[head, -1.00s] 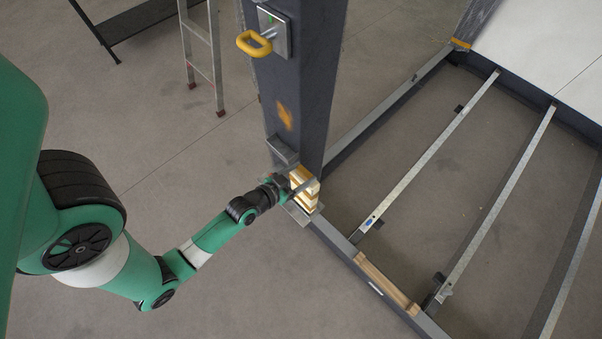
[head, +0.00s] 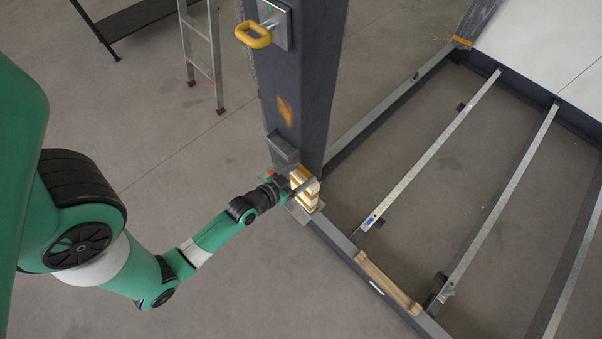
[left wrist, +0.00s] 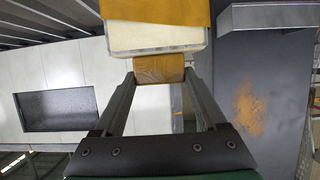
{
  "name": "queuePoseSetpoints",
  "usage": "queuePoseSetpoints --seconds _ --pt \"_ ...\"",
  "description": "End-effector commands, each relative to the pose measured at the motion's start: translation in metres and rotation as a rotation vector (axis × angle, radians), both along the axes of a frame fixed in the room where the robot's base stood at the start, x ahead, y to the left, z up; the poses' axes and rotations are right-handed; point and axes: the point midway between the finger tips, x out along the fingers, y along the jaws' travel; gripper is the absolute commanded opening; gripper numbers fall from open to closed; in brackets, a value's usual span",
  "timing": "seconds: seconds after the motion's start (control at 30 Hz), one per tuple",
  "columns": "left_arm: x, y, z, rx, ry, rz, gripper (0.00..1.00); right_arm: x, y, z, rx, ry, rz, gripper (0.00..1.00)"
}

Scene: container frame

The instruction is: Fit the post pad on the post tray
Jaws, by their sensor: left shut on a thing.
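The post pad (head: 304,187), a cream block with orange-brown parts, is held upright at the foot of the dark grey post (head: 305,90). In the left wrist view its orange-brown lower part (left wrist: 159,69) sits between the fingertips, with the cream part (left wrist: 155,37) beyond. My left gripper (head: 291,187) is shut on it. A small grey box-like ledge (head: 283,149), perhaps the post tray, sticks out of the post above the gripper; a grey ledge (left wrist: 268,16) also shows in the left wrist view. Whether the pad touches the post or ledge cannot be told. My right gripper is not in view.
A yellow handle (head: 253,35) juts from the post higher up. Dark frame beams run from the post's foot, with a wooden strip (head: 388,282) on the front one. A ladder (head: 202,55) stands behind at left.

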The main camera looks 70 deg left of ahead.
Motion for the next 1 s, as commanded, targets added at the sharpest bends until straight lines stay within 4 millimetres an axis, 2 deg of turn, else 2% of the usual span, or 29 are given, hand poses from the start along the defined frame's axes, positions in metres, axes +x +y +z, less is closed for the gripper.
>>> queuePoseSetpoints --seconds 0.37,1.0 --pt "0.000 0.000 0.000 0.000 -0.001 0.000 0.00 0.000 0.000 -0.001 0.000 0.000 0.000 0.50" --pt "0.000 0.000 -0.020 0.000 -0.001 0.000 0.00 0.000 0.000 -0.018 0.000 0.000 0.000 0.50"
